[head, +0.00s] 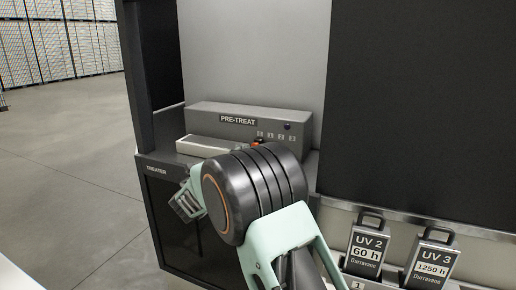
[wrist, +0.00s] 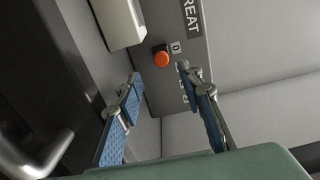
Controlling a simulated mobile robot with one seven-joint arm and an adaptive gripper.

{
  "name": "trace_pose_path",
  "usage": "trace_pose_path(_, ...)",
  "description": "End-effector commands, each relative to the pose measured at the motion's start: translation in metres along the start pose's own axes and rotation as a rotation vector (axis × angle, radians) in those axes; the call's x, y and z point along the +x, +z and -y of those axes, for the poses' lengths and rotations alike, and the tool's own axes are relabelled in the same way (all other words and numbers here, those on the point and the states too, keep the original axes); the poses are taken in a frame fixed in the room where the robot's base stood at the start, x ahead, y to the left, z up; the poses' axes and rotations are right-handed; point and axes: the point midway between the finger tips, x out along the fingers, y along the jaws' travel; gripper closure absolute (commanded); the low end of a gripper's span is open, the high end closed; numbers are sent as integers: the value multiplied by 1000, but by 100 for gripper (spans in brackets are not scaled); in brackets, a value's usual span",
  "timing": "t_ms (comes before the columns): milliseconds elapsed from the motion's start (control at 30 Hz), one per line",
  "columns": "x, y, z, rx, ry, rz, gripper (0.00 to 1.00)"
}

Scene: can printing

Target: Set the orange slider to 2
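The orange slider (wrist: 161,58) is a round orange knob on the grey PRE-TREAT panel (wrist: 175,92). It sits beside the mark 0 in the wrist view. In the head view, a bit of the slider (head: 257,142) shows just above my arm, below the leftmost of the marks on the PRE-TREAT unit (head: 213,113). My gripper (wrist: 158,77) is open, with its two blue-padded fingers well apart and nothing visible between them. The knob appears beyond the fingertips, between their lines.
A pale tray (head: 203,146) juts from the unit, left of the slider. A metal handle (wrist: 38,155) is at lower left in the wrist view. Open floor (head: 70,170) lies at left.

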Motion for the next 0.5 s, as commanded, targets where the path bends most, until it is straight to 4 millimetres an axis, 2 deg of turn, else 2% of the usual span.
trace_pose_path(300, 60, -1, 2, -1, -2, -2, 65)
trace_pose_path(500, 88, -1, 2, -2, -2, -1, 65)
